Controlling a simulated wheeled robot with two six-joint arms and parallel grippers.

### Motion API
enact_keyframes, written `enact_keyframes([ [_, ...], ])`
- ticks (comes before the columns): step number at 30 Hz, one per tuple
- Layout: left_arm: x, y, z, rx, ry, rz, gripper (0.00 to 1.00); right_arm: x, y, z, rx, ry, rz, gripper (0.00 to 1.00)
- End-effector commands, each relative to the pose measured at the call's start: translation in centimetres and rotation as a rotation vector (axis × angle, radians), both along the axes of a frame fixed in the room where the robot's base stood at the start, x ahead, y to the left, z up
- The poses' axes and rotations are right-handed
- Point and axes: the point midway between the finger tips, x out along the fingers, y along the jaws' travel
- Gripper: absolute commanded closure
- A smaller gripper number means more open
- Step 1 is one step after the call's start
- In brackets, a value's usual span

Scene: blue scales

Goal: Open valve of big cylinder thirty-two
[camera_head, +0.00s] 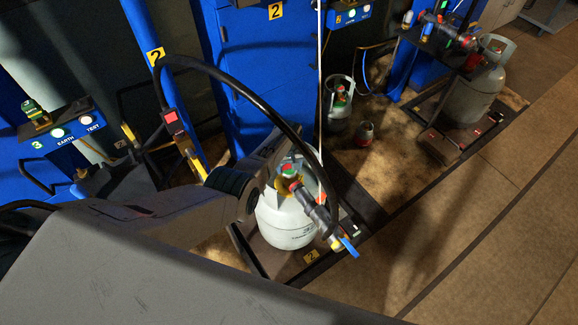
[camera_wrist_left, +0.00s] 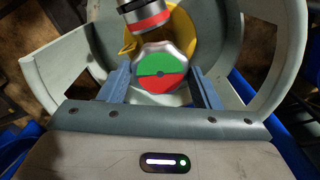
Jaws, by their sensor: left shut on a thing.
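The big white cylinder (camera_head: 287,222) stands upright on a dark platform marked 2 in the head view. Its valve knob (camera_head: 289,171), with a green and red face, sits inside the pale collar at the top. In the left wrist view the knob (camera_wrist_left: 160,72) fills the space between my two blue-grey fingers. My left gripper (camera_wrist_left: 160,78) is shut on the knob, one finger on each side. In the head view my left arm reaches in from the left, and its fingers are mostly hidden. No readable thirty-two shows. My right gripper is not in view.
A connector (camera_head: 315,208) with a blue lever (camera_head: 349,246) is at the cylinder's valve, and a black hose (camera_head: 250,98) arches over from the blue post. A grey cylinder (camera_head: 470,96) and a smaller cylinder (camera_head: 338,105) stand farther back. Floor at right is clear.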

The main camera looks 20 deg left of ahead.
Motion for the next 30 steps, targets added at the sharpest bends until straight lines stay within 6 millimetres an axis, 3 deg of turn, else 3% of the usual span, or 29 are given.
enact_keyframes([
  [9,-0.09,0.08,-0.06,0.001,0.002,0.098,0.66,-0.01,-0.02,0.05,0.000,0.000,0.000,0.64],
  [23,-0.10,0.04,-0.07,0.001,0.003,0.111,0.66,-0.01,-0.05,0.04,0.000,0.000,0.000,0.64],
  [24,-0.09,0.04,-0.07,0.001,0.003,0.111,0.41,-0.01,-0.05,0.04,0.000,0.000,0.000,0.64],
  [27,-0.09,0.04,-0.07,0.000,0.001,0.111,0.21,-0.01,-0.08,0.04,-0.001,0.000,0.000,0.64],
  [30,-0.06,0.04,-0.05,0.000,0.001,0.111,0.21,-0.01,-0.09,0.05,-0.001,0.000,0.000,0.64],
])
